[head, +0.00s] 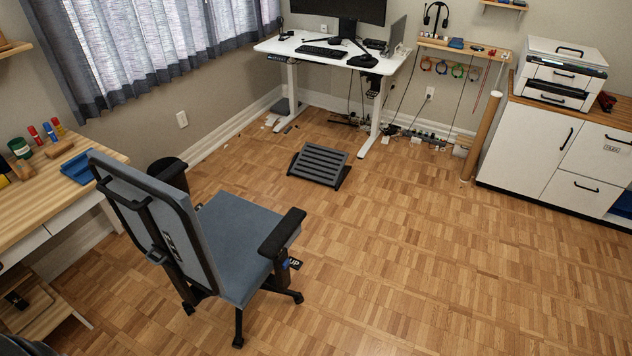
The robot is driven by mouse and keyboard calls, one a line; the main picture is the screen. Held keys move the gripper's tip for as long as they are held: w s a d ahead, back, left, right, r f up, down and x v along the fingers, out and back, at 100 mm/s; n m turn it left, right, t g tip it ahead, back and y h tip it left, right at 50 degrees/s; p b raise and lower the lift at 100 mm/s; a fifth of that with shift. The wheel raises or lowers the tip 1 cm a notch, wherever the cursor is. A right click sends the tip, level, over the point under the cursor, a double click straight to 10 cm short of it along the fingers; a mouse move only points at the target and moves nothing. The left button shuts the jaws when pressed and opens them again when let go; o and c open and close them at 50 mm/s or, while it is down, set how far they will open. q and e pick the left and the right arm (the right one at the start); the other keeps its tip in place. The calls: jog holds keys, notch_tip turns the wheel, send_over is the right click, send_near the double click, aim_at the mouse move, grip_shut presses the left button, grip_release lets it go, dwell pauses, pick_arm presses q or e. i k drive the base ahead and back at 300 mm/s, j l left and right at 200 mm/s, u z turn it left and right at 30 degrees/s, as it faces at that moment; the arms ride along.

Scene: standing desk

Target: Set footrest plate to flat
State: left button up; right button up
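The footrest (320,166) is a dark ribbed plate on a low black frame, standing on the wooden floor in front of the white desk. Its plate looks tilted, with the far edge raised above the near edge; the exact angle is hard to tell at this distance. Neither of my grippers shows in the head view, and nothing touches the footrest.
A blue-grey office chair (240,245) stands between me and the footrest, to the left. A white standing desk (300,49) is behind the footrest, with cables on the floor. A white cabinet (535,150) is at right. The floor (430,240) at centre right is clear.

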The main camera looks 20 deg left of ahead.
aim_at(318, 163)
jog(key=i+l+z, duration=0.1)
jog(key=i+z, duration=0.2)
jog(key=i, duration=1.4)
jog(key=i+u, duration=0.2)
jog(key=i, duration=0.4)
jog(key=i+u, duration=0.25)
jog(key=i, duration=0.4)
jog(key=i+l+u, duration=0.2)
jog(key=i, duration=0.4)
